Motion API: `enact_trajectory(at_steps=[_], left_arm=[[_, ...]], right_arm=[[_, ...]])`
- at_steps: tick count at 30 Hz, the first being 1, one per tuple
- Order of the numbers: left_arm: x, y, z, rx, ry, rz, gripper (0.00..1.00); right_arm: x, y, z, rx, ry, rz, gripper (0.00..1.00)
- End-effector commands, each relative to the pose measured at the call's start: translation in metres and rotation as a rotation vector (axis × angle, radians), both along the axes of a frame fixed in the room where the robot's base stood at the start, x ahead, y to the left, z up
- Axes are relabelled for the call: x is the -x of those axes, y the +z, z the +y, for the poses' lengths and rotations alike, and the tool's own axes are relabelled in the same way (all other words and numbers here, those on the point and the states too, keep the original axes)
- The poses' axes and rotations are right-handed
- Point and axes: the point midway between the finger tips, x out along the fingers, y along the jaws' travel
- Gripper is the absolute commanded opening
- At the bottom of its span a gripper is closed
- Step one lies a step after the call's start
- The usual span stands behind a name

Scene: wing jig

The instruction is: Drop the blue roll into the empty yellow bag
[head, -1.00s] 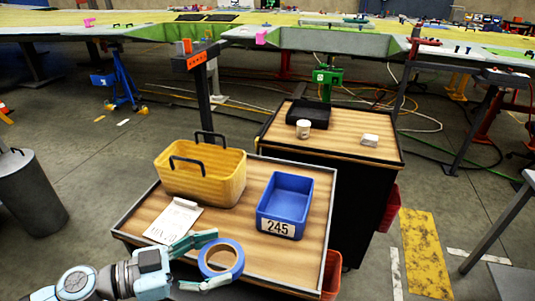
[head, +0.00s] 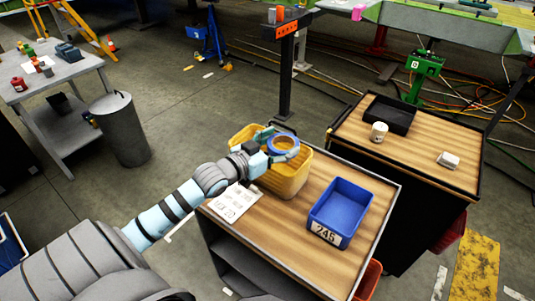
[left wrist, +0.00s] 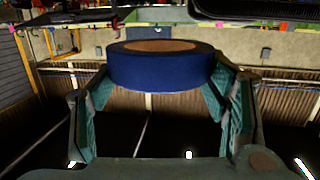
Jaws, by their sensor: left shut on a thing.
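The blue roll (head: 284,153) is a ring of tape held in my left gripper (head: 276,146). The gripper is shut on it. In the head view the roll and gripper overlap the opening of the yellow bag (head: 288,183), and the roll looks to be above it; the exact height is hard to tell. The bag stands on the wooden cart top, its inside and handles mostly hidden by my arm and gripper. In the left wrist view the blue roll (left wrist: 160,70) lies between the two green fingers. My right gripper is not in view.
A blue bin (head: 341,207) labelled 245 stands right of the bag on the cart (head: 290,232). A white clipboard sheet (head: 234,203) lies in front of the bag. A second cart behind holds a black tray (head: 390,113), a white cup (head: 379,131) and a small white block (head: 448,160).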

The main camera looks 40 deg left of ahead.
Motion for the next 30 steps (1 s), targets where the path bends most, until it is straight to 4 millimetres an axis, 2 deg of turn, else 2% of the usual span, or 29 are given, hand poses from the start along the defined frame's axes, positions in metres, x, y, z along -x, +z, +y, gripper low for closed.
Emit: enact_trajectory(at_steps=[1, 4, 6, 9, 11, 16, 22, 25, 30], left_arm=[[-0.008, 0.022, 0.012, -0.001, 0.064, -0.006, 0.4], [-0.024, 0.059, 0.046, 0.003, 0.249, -0.008, 0.4], [-0.029, 0.076, 0.063, 0.002, 0.339, -0.006, 0.4], [-0.031, 0.087, 0.076, 0.001, 0.411, -0.002, 0.4], [-0.032, 0.086, 0.079, 0.001, 0.428, 0.0, 0.41], [-0.031, 0.063, 0.08, -0.001, 0.431, 0.002, 0.4], [-0.031, 0.029, 0.08, -0.002, 0.429, 0.001, 0.4], [-0.031, 0.023, 0.08, -0.002, 0.429, 0.001, 0.4], [-0.031, 0.025, 0.08, -0.002, 0.428, 0.001, 0.4]], right_arm=[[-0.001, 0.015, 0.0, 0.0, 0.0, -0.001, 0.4], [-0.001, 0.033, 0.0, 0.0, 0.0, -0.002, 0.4], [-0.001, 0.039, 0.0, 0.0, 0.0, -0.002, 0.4], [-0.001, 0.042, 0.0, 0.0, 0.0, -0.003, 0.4], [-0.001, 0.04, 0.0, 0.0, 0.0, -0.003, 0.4], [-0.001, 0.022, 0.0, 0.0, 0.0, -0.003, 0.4], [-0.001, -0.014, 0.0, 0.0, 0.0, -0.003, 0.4], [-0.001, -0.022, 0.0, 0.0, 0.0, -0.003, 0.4], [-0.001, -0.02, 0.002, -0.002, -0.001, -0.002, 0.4]])
